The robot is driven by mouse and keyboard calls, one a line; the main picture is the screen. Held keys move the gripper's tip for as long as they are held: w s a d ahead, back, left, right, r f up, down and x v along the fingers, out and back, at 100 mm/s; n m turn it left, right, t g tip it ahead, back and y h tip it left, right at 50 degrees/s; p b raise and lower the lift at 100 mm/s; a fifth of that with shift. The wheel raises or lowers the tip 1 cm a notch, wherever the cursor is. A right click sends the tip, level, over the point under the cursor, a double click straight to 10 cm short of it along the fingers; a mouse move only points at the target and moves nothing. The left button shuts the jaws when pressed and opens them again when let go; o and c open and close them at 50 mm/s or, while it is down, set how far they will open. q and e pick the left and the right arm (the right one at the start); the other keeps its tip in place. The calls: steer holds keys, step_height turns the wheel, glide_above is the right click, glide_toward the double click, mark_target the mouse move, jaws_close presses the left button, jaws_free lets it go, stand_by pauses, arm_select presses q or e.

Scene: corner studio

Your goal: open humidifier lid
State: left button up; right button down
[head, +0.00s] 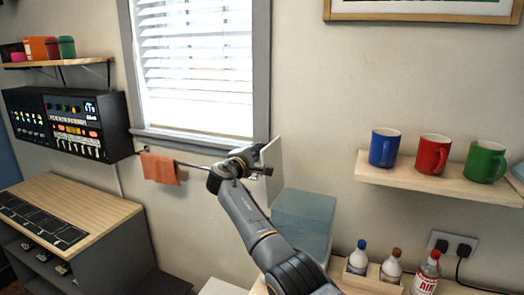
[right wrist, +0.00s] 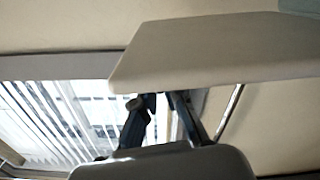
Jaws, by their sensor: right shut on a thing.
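The humidifier (head: 305,218) is a translucent blue box against the wall, right of my arm in the head view. Its lid looks like the pale flat panel (head: 275,160), standing nearly upright at the left of the box. The lid's lower part is hidden by my arm, so I cannot see how it joins the box. My right gripper (head: 263,165) is shut on the lid. In the right wrist view the lid (right wrist: 215,48) fills the upper right, above the dark fingers (right wrist: 165,103). My left gripper is out of view.
A shelf (head: 440,183) with blue, red and green mugs is at right. Bottles stand in a wooden holder (head: 372,280) below it, beside a wall socket (head: 452,245). An orange cloth (head: 160,169) hangs on a rail at left. A wooden-topped cabinet (head: 95,200) stands lower left.

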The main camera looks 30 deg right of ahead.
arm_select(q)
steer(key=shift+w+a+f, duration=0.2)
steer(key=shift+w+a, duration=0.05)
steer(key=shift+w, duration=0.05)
arm_select(e)
steer(key=shift+w+a+f+n, duration=0.15)
steer(key=shift+w+a+n, duration=0.35)
steer(key=shift+w+n, duration=0.15)
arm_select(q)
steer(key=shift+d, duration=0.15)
arm_select(e)
steer(key=c, duration=1.4)
jaws_free()
steer(key=shift+c, duration=0.2)
steer(key=shift+f, duration=0.15)
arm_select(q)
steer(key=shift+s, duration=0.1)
arm_select(e)
steer(key=v, duration=1.2)
steer(key=shift+d+f, duration=0.1)
steer(key=shift+f, duration=0.05)
